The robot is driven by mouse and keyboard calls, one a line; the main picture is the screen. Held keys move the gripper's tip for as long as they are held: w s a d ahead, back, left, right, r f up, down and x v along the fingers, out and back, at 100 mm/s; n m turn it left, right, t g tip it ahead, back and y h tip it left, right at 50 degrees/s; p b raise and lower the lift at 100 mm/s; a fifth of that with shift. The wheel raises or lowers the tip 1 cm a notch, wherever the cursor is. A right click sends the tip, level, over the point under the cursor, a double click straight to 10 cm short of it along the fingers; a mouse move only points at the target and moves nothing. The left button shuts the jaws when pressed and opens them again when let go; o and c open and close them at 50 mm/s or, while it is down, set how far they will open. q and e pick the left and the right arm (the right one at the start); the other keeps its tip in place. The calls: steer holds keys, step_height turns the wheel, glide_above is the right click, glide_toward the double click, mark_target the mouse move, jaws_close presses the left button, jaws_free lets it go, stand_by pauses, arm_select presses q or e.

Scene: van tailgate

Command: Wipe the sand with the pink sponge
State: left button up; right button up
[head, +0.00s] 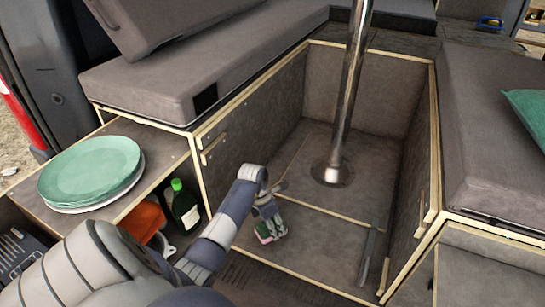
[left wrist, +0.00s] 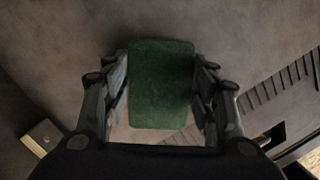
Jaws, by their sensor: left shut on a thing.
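My left gripper (head: 271,218) reaches down into the floor well between the benches. In the left wrist view the sponge's green face (left wrist: 162,85) fills the space between the fingers of the left gripper (left wrist: 161,90). The sponge is low over the well floor (head: 318,240); I cannot tell whether it touches. I cannot make out sand clearly. A pale patch (left wrist: 128,134) shows beside the sponge in the left wrist view. My right gripper is not in view.
A metal post (head: 345,110) stands in the well. Cushioned benches (head: 200,70) flank it. Green plates (head: 92,170) sit on a side shelf at the left, above a dark green bottle (head: 185,205) and an orange item (head: 143,220).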

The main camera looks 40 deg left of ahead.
arm_select(q)
steer(key=shift+b+x, duration=0.7)
steer(key=shift+x, duration=0.25)
stand_by(0.3)
steer(key=shift+s+a, duration=0.1)
steer(key=shift+s, duration=0.1)
steer(key=shift+w+d+r, duration=0.1)
steer(key=shift+w+d, duration=0.05)
steer(key=shift+d, duration=0.35)
steer(key=shift+w+d+p, duration=0.2)
steer(key=shift+d+p, duration=0.05)
steer(key=shift+d, duration=0.25)
steer(key=shift+w+d+p, duration=0.15)
steer(key=shift+d+p, duration=0.05)
steer(key=shift+d, duration=0.35)
steer(key=shift+w+d, duration=0.1)
steer(key=shift+d, duration=0.25)
steer(key=shift+f, duration=0.2)
steer(key=shift+a, duration=0.15)
steer(key=shift+s+a, duration=0.25)
steer(key=shift+a, duration=0.35)
steer(key=shift+s+a, duration=0.25)
steer(key=shift+a, duration=0.35)
steer(key=shift+s+a, duration=0.25)
steer(key=shift+a, duration=0.35)
